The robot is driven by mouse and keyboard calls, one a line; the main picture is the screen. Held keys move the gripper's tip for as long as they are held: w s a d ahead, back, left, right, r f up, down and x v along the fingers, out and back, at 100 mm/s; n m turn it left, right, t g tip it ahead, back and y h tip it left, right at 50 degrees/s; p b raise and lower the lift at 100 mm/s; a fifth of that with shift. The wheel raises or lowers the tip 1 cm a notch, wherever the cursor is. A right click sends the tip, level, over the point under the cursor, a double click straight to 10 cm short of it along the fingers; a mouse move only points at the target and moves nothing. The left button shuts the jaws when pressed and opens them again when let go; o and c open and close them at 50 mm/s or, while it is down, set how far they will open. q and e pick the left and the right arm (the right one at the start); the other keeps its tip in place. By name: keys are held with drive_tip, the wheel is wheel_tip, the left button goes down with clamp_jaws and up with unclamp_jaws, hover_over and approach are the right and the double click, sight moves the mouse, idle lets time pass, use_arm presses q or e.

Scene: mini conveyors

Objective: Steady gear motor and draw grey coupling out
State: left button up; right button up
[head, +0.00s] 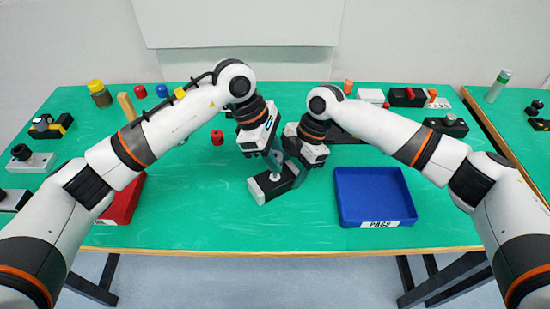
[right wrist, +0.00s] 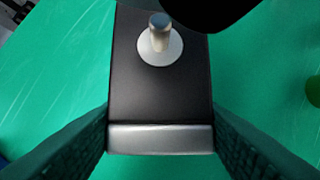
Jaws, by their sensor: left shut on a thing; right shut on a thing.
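The gear motor (head: 260,191) is a black block lying on the green table in the middle of the head view. In the right wrist view its black body (right wrist: 160,92) has a silver end, a white round collar and an upright metal shaft (right wrist: 159,32). My right gripper (right wrist: 160,140) is shut across the silver end, one finger on each side. My left gripper (head: 274,163) is shut just above the collar, pointing down. I cannot make out the grey coupling clearly between its fingers. A dark rounded shape (right wrist: 210,12) covers the wrist view's top.
A blue tray (head: 345,215) marked PASS stands to the right, and a red tray (head: 118,208) to the left, partly behind my left arm. A red spool-like part (head: 217,137) stands behind the motor. Several small parts line the back and side edges. The front middle is clear.

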drive_tip(key=shift+s+f, duration=0.15)
drive_tip(key=shift+f, duration=0.15)
drive_tip(key=o, duration=1.4)
drive_tip(key=shift+c, duration=0.2)
drive_tip(key=shift+r, duration=0.15)
drive_tip(key=shift+w+d+r, duration=0.1)
drive_tip(key=shift+w+r, duration=0.1)
drive_tip(key=shift+r, duration=0.15)
drive_tip(key=v, duration=1.1)
drive_tip(key=shift+w, duration=0.15)
